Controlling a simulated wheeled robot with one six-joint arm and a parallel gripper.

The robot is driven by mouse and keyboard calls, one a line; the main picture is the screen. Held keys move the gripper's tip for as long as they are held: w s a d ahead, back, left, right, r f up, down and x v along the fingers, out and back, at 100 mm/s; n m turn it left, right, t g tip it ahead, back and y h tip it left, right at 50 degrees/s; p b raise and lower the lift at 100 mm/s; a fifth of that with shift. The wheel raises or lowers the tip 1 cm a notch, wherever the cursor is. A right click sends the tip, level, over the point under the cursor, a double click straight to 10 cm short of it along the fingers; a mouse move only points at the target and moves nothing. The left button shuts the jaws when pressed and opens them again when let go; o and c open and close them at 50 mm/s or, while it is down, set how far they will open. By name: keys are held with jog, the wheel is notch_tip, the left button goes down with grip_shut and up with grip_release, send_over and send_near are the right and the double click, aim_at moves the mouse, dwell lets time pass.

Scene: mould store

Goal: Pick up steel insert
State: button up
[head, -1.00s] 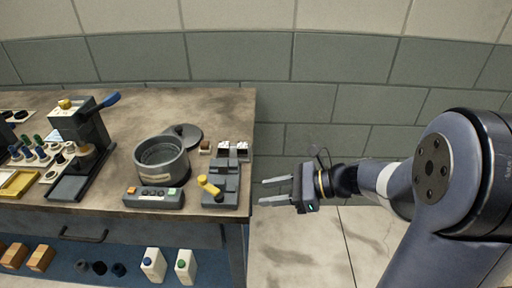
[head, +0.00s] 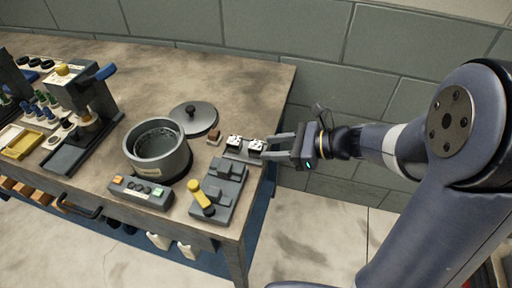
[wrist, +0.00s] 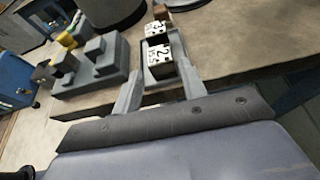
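Two small blocks with white, dark-marked faces sit side by side on a grey holder near the bench's right edge. The nearer block (head: 256,147) is just in front of my fingertips; the farther block (head: 234,142) is to its left. In the wrist view the nearer block (wrist: 165,72) shows numbers and lies between the finger lines, with the farther block (wrist: 157,29) beyond it. I cannot tell which is the steel insert. My gripper (head: 269,145) is open and empty, its fingers pointing left at the bench edge. Contact with the block cannot be made out.
A grey fixture with a yellow handle (head: 202,198) stands in front of the holder. A round pot (head: 157,150), its lid (head: 194,118), a small brown block (head: 214,137) and a button box (head: 141,191) are left. A press (head: 82,95) stands farther left. The bench's back is clear.

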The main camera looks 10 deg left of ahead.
aim_at(262, 146)
jog(key=shift+r+x, duration=0.1)
jog(key=shift+x, duration=1.2)
jog(key=shift+r+x, duration=0.15)
jog(key=shift+x, duration=1.1)
jog(key=shift+w+a, duration=0.1)
jog(key=shift+w, duration=0.05)
jog(key=shift+c, duration=0.4)
grip_shut()
